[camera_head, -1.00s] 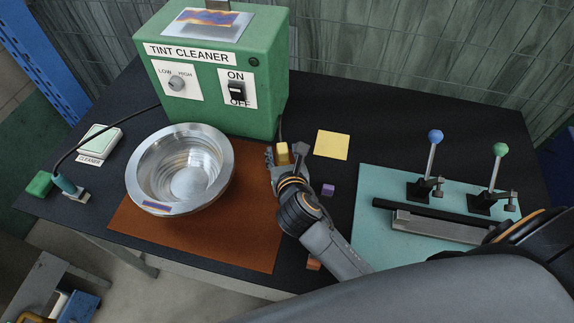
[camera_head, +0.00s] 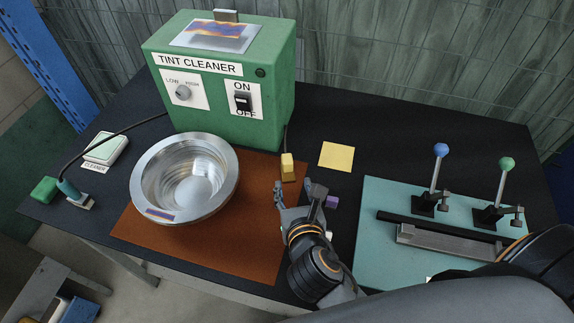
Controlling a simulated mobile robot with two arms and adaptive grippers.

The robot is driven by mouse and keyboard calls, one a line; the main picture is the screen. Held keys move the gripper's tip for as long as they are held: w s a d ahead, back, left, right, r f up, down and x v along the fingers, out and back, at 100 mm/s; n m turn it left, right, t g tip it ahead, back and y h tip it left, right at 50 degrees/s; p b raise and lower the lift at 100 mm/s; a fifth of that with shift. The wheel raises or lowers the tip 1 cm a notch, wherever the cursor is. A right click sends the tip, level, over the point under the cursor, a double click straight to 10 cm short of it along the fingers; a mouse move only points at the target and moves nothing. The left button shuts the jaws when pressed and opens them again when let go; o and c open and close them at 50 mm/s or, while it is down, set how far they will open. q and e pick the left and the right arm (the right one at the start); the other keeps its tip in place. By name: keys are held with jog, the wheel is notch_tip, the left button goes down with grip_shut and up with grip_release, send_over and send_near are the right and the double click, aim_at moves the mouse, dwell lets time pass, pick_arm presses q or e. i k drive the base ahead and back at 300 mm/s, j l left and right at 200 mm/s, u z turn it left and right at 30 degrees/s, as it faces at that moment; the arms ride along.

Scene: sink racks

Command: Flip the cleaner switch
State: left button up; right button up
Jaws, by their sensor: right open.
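The green cleaner box (camera_head: 222,79), labelled TINT CLEANER, stands at the back of the table. Its black switch (camera_head: 243,101) sits on a white plate marked ON above and OFF below, on the right of the front face. I cannot tell which way it is set. My right gripper (camera_head: 293,190) is open and empty, low over the right side of the brown mat, in front of and below the switch, well apart from it. A yellow block (camera_head: 288,167) lies just beyond its fingertips. My left gripper is not in view.
A metal bowl (camera_head: 185,178) stands on the brown mat (camera_head: 251,246) left of my gripper. A purple block (camera_head: 331,201) and a yellow note (camera_head: 337,156) lie to the right. A teal mat (camera_head: 377,246) holds blue- and green-knobbed levers. A CLEANER button (camera_head: 106,147) sits left.

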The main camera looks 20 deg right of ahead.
aim_at(242, 102)
jog(key=k+j, duration=0.15)
jog(key=k, duration=0.35)
jog(key=k+j, duration=0.15)
jog(key=k, duration=0.35)
